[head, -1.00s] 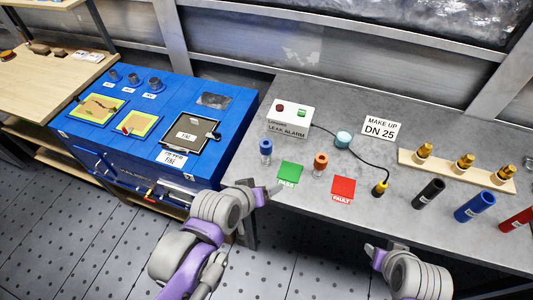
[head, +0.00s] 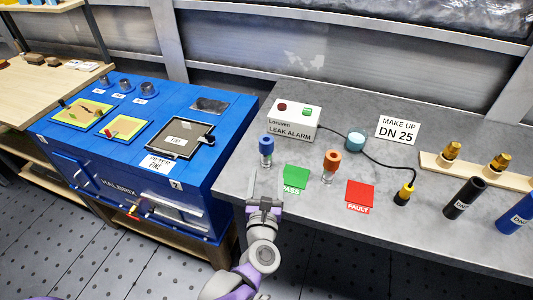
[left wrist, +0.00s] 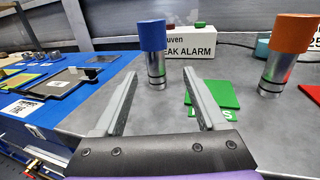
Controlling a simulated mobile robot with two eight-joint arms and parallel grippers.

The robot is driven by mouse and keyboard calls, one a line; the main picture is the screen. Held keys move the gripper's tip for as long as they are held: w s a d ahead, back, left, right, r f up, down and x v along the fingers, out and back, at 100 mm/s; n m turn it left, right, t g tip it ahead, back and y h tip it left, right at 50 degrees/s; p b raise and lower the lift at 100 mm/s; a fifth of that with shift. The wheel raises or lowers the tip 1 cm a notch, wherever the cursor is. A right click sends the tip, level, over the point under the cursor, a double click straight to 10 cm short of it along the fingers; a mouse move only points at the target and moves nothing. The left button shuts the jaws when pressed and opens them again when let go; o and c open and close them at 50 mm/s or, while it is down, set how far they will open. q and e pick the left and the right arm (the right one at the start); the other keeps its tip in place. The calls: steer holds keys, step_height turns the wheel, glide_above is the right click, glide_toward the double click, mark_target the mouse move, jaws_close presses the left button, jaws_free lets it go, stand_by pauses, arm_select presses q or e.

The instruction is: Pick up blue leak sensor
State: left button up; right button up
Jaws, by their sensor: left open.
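My right gripper is not in view.
An orange-capped sensor (head: 330,163) stands to the right, beyond the green PASS card (head: 296,178). A red FAULT card (head: 360,194) lies farther right. The leak alarm box (head: 292,121) is behind, cabled to a black and yellow probe (head: 404,195). A blue cabinet (head: 110,160) stands left.

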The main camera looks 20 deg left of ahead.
mark_target(265, 158)
arm_select(q)
steer(key=x, duration=0.3)
steer(key=shift+w+a, duration=0.1)
steer(key=x, duration=0.4)
steer(key=shift+a+r, duration=0.2)
steer(key=shift+a, duration=0.2)
steer(key=shift+w, duration=0.35)
jaws_close()
